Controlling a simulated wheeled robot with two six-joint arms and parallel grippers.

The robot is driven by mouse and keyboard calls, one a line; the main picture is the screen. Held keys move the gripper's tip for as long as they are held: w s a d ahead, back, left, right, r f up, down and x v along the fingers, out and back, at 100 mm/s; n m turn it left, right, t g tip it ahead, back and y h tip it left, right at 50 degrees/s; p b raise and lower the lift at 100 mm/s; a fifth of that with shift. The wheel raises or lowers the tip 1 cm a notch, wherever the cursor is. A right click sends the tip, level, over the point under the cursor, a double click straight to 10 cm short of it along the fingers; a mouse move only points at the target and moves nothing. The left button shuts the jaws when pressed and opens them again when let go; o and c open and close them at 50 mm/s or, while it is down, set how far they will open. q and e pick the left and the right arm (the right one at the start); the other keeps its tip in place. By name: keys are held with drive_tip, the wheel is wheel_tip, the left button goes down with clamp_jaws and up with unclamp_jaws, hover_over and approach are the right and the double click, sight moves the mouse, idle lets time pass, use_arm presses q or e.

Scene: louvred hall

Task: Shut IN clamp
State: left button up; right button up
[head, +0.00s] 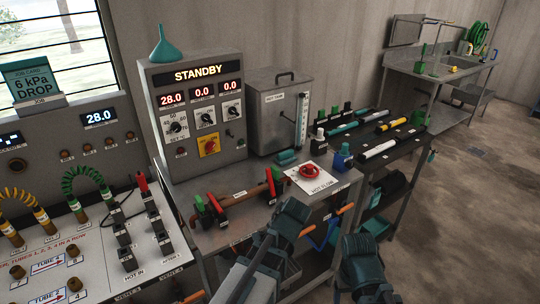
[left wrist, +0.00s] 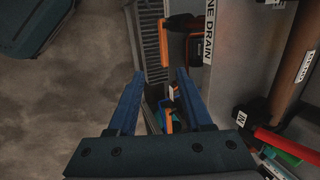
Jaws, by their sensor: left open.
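The IN clamp (head: 271,187) is at the right end of the copper-coloured line on the bench, with red and green parts. In the left wrist view its black body with the IN label (left wrist: 241,118) sits at the lower right, beside a red bar and a green piece. I cannot tell whether it is open or shut. My left gripper (left wrist: 160,74) is open and empty, its two blue fingers apart beside the bench front, clear of the clamp. In the head view its wrist hides its fingertips. My right arm (head: 365,265) shows at the lower right, fingertips hidden.
A matching clamp (head: 205,207) stands at the line's left end. The red HOT FLOW wheel (head: 312,171) is right of the IN clamp. The LINE DRAIN label (left wrist: 209,32) and an orange handle (left wrist: 163,44) lie along the bench front. Open floor (left wrist: 70,100) is left in the wrist view.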

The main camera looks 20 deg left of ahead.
use_arm(q)
drive_tip(key=w+r+m+t+y, duration=0.6)
drive_tip(key=w+r+m, duration=0.6)
drive_tip(key=r+m, duration=0.3)
drive_tip(key=d+m+y, duration=0.1)
drive_tip(key=m, duration=0.2)
drive_tip(key=shift+p, duration=0.35)
use_arm(e)
wheel_tip(320, 180, up, 2)
drive_tip(key=shift+r, duration=0.1)
use_arm(q)
drive_tip(key=shift+w+a+f, duration=0.1)
drive_tip(key=shift+f, duration=0.05)
use_arm(e)
drive_tip(key=shift+a, duration=0.1)
